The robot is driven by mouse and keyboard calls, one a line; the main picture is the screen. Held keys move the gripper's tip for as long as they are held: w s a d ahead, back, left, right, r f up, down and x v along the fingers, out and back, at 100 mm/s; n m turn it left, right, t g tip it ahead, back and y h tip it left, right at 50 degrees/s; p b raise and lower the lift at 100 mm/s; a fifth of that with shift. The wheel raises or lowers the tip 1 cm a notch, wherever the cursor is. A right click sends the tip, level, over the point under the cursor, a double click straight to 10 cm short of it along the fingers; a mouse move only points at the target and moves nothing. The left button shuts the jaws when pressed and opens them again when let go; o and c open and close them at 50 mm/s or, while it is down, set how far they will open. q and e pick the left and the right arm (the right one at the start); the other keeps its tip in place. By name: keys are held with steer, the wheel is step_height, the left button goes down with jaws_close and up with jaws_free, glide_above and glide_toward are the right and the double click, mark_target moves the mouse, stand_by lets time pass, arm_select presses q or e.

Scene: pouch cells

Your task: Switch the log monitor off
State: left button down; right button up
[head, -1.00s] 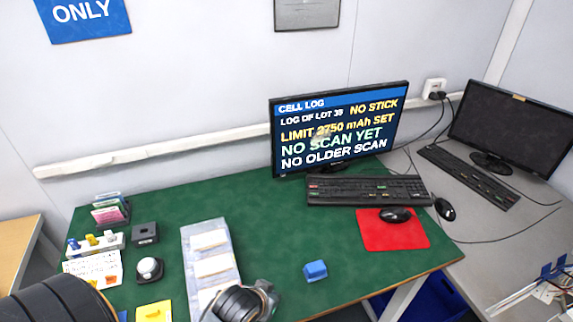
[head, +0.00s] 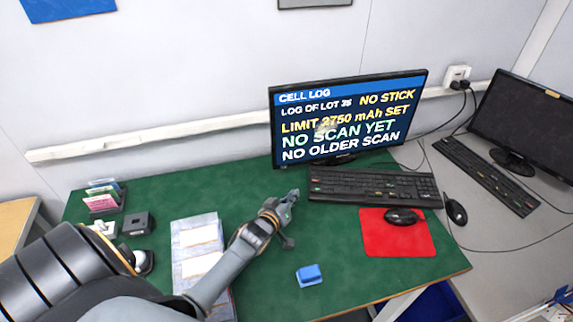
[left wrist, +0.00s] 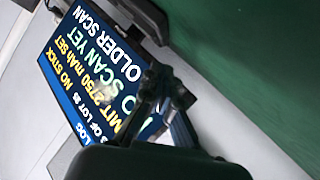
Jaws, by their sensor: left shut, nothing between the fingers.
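The log monitor (head: 345,118) stands at the back of the green table. Its screen is lit and reads "CELL LOG", "NO STICK", "LIMIT 2750 mAh SET", "NO SCAN YET" and "NO OLDER SCAN". In the left wrist view the lit screen (left wrist: 92,75) appears tilted, partly behind my fingers. My left gripper (head: 292,197) is shut and empty, above the table in front of the monitor's lower left and left of the keyboard. Its fingertips also show in the left wrist view (left wrist: 165,85). I cannot make out a power button. My right gripper is not in view.
A black keyboard (head: 372,187) lies before the monitor, with a mouse on a red mat (head: 385,241). A second, dark monitor (head: 530,118) stands on the grey table at right.

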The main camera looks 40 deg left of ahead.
mark_target(284, 167)
arm_select(q)
steer(key=shift+s, duration=0.1)
steer(key=w+a+b, duration=0.1)
steer(key=w+a, duration=0.1)
steer(key=w+a+b, duration=0.2)
steer(key=a, duration=0.1)
steer(key=shift+w+a+f, duration=0.1)
steer(key=shift+w+a, duration=0.1)
steer(key=shift+w, duration=0.2)
steer(key=shift+w+a+b, duration=0.45)
steer(key=shift+w+a, duration=0.05)
steer(key=shift+a, duration=0.15)
stand_by(1.0)
steer(key=shift+w+a, duration=0.25)
steer(key=shift+a, duration=0.05)
